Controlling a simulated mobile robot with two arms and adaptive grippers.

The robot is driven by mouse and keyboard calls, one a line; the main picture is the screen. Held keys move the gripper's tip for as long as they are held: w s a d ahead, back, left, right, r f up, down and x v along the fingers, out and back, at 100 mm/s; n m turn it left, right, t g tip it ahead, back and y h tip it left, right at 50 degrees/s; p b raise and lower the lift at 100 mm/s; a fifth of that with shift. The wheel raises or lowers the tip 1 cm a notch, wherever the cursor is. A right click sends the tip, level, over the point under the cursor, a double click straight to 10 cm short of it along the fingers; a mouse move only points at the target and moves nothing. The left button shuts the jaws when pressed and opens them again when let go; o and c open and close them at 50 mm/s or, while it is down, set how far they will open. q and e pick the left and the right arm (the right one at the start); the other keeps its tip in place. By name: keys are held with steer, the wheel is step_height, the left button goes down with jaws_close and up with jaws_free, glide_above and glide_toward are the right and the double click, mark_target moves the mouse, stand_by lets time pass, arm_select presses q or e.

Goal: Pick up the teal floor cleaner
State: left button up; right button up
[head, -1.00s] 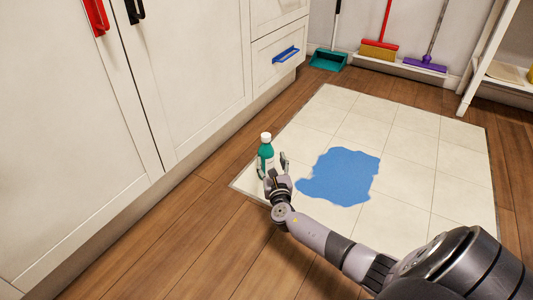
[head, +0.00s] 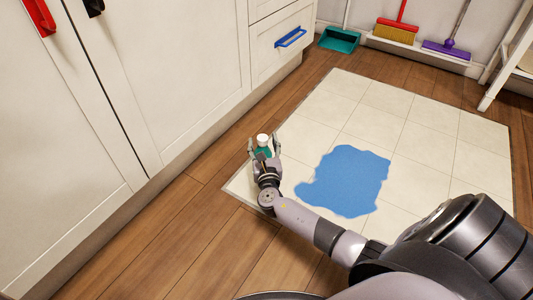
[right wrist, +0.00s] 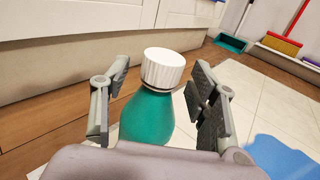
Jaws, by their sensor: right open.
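The teal floor cleaner is a bottle (head: 263,142) with a white cap. It stands upright on the pale tiles near the cabinets. In the right wrist view the teal bottle (right wrist: 147,118) is between the two fingers, with a gap on each side; its lower part is hidden behind my gripper's body. My right gripper (head: 264,146) is open around the bottle, with one finger on each side. It also shows in the right wrist view (right wrist: 155,105). My left gripper is not in view.
A blue puddle (head: 346,181) lies on the tiled patch (head: 420,140) to the right of the bottle. White cabinets (head: 160,80) stand on the left. A teal dustpan (head: 339,40), a yellow-bristled broom (head: 396,31) and a purple mop (head: 447,49) stand at the back.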

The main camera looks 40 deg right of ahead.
steer(key=shift+w+d, duration=0.1)
steer(key=shift+w, duration=0.25)
steer(key=shift+s, duration=0.1)
steer(key=shift+c, duration=0.4)
jaws_close()
steer(key=shift+r, duration=0.1)
stand_by(0.3)
